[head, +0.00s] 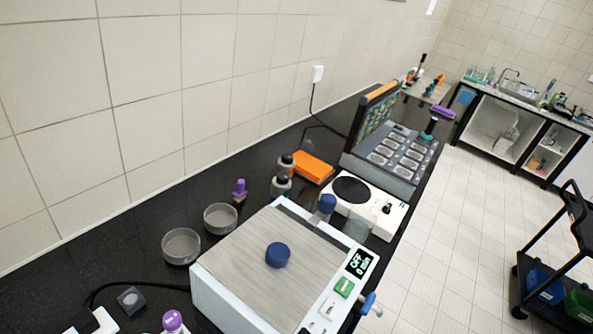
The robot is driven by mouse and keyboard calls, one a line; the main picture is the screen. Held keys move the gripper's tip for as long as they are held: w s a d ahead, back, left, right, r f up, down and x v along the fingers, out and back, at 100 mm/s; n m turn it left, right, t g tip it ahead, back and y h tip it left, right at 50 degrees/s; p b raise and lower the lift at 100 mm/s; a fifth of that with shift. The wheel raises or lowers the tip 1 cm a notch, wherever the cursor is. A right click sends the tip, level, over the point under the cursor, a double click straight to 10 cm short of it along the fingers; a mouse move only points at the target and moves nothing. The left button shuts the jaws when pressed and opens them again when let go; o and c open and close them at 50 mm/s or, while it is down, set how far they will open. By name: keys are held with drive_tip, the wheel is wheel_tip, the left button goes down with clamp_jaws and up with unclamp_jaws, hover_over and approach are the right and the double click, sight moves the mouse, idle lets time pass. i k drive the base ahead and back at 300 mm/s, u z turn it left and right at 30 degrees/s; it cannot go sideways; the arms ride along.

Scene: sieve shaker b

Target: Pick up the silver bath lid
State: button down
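The silver bath lid (304,249) is a flat, brushed-metal plate lying on top of a white bath (210,296) at the lower middle of the head view. A round blue knob (278,255) stands near the middle of the lid. The lid looks level and seated on the bath. The bath's front panel (358,263) reads "OFF 0 min" and has a green button (344,288). My gripper does not show in this view.
Two round dishes (181,247) (220,218), dark-capped bottles (281,187) and an orange box (312,167) stand behind the bath on the black counter. A white hotplate (394,218) stands close beyond it. A tiled wall borders the counter; open floor lies right.

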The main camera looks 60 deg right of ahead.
sight(280, 268)
drive_tip(key=z, duration=0.15)
drive_tip(key=k, duration=0.2)
drive_tip(key=z, duration=2.1)
drive_tip(key=k, duration=1.25)
drive_tip(key=u, duration=0.8)
drive_tip(key=i, duration=1.05)
drive_tip(key=z, duration=0.1)
